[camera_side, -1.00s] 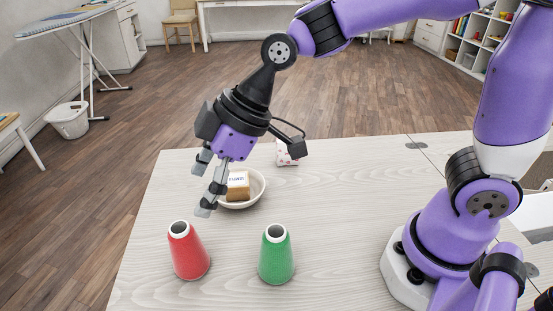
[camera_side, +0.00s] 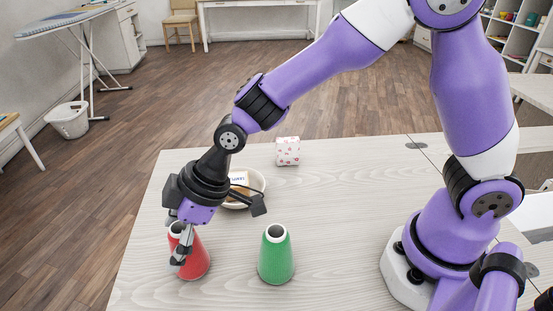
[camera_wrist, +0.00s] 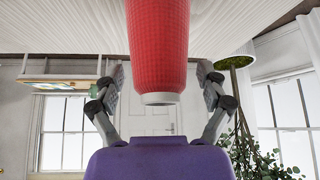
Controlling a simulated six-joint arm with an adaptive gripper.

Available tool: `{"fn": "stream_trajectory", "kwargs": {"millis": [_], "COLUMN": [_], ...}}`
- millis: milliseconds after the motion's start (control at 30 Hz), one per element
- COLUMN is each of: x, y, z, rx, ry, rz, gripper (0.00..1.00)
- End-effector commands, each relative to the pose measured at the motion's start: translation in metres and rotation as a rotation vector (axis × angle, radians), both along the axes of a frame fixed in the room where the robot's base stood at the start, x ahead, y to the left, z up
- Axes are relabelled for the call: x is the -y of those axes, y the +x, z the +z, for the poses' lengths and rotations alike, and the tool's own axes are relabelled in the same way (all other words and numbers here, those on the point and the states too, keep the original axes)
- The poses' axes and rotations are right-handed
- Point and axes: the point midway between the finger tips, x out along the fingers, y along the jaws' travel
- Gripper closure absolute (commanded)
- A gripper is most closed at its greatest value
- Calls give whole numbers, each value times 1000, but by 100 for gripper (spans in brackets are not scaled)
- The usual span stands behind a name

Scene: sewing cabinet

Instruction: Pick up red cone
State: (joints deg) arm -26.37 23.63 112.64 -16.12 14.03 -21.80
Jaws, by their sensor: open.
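The red cone (camera_side: 195,262) stands upright on the table at the front left in the side view. Its upper part is partly hidden behind my gripper. In the wrist view the red cone (camera_wrist: 158,45) hangs in the middle, its pale narrow end toward me. My gripper (camera_side: 181,257) is low at the cone in the side view. In the wrist view my gripper (camera_wrist: 160,80) is open, with one finger on each side of the cone and a visible gap on both sides.
A green cone (camera_side: 276,257) stands to the right of the red one. A white bowl (camera_side: 259,186) holding a labelled tan block (camera_side: 238,179) is behind my gripper. A small patterned box (camera_side: 288,151) sits at the back of the table (camera_side: 345,220). The table's middle right is clear.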

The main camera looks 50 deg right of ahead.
Motion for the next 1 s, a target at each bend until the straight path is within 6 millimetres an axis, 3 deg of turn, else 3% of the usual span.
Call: {"fn": "stream_trajectory", "kwargs": {"millis": [33, 100, 200, 667, 700, 967, 1000], "x": [0, 0, 0, 1, 1, 0, -5], "y": [0, 0, 0, 0, 0, 0, -11], "z": [0, 0, 0, 3, 5, 46, 49], "rx": [0, 0, -1, -2, -1, 5, 3], "ry": [0, 0, -1, -2, -2, 2, 0], "rz": [0, 0, 0, -2, -1, -1, 6], "gripper": [14, 49, 91, 92, 99, 100, 100]}}
